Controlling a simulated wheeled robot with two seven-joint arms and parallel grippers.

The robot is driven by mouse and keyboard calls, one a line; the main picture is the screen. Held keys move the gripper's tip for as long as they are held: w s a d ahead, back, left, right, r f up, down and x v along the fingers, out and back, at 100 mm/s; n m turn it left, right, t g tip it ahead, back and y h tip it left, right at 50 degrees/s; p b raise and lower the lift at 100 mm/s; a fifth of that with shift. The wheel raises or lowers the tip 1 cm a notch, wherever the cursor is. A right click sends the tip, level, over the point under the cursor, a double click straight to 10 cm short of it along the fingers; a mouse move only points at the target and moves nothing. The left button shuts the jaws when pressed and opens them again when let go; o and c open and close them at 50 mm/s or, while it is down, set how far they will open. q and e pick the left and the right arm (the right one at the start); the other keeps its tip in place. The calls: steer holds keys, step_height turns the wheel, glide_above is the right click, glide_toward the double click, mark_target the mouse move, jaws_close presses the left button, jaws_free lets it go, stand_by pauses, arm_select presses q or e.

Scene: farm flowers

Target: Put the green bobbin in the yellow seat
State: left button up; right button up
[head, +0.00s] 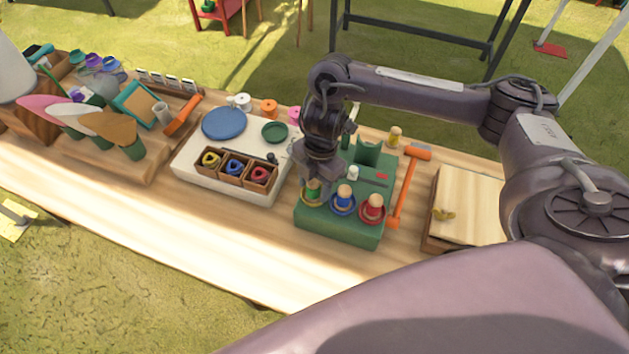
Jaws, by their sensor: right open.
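The green block (340,228) has three ringed seats along its front: a yellow seat (311,201), a blue seat (343,207) and a red seat (373,215). My right gripper (312,183) is open, pointing down at the yellow seat. A greenish bobbin (312,190) appears to stand in that seat, right at the fingertips and partly hidden by them. My left gripper is out of view.
An orange-headed hammer (406,186) lies right of the block, with a yellowish bobbin (395,136) behind. A wooden box (467,205) stands farther right. A white board (188,159) with a blue disc (224,123) and a three-part tray (234,172) lies left. The table front is clear.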

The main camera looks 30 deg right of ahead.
step_height(320, 180, up, 12)
steer(key=d+p, duration=0.1)
steer(key=p, duration=0.2)
steer(key=shift+w+d, duration=0.3)
steer(key=shift+d, duration=0.05)
stand_by(0.4)
